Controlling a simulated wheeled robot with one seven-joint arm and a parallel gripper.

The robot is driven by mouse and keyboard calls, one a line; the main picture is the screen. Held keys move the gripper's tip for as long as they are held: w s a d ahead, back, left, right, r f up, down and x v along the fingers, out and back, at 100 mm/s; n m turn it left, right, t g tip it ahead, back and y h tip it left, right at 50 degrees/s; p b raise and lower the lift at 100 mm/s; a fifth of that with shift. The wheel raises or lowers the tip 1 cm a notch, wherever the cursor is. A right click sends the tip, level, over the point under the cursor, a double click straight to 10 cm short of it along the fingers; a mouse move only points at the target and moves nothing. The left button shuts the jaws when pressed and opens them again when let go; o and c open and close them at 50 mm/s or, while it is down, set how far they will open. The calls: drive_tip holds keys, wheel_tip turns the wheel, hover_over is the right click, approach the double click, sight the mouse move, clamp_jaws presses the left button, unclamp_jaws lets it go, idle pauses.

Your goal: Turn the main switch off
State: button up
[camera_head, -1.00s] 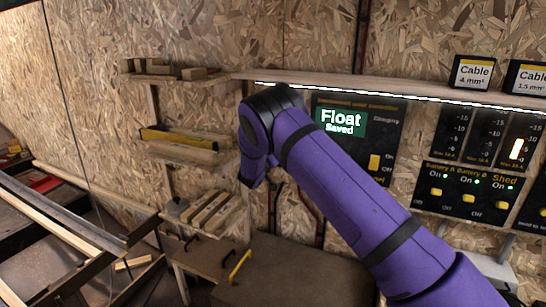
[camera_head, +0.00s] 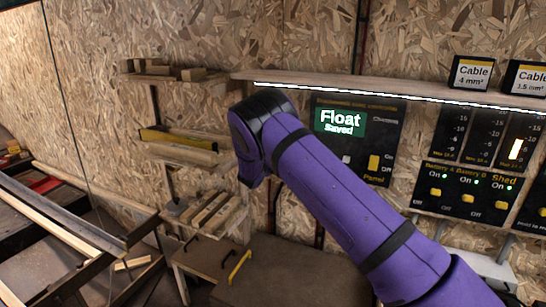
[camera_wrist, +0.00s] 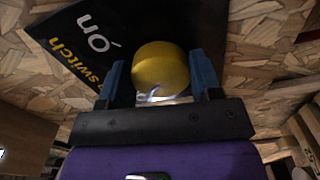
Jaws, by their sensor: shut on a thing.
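The main switch is a round yellow knob (camera_wrist: 160,68) on a black panel (camera_wrist: 105,40) that reads "On" and "switch" in the wrist view. My gripper (camera_wrist: 158,62) is shut on the knob, with one blue finger on each side of it. The knob's pointer and the rest of the panel's lettering are hidden or out of frame. In the head view my purple arm is in front, and neither gripper nor main switch shows.
A switch panel (camera_head: 465,192) with several yellow switches and green lights is to the right. Small shelves (camera_head: 180,152) and a brown bench (camera_head: 290,270) lie left and below.

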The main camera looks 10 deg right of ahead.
drive_tip(key=shift+n, duration=0.7)
drive_tip(key=o, duration=0.9)
drive_tip(key=v, duration=1)
drive_tip(key=shift+s+a, duration=0.25)
drive_tip(key=shift+s, duration=0.05)
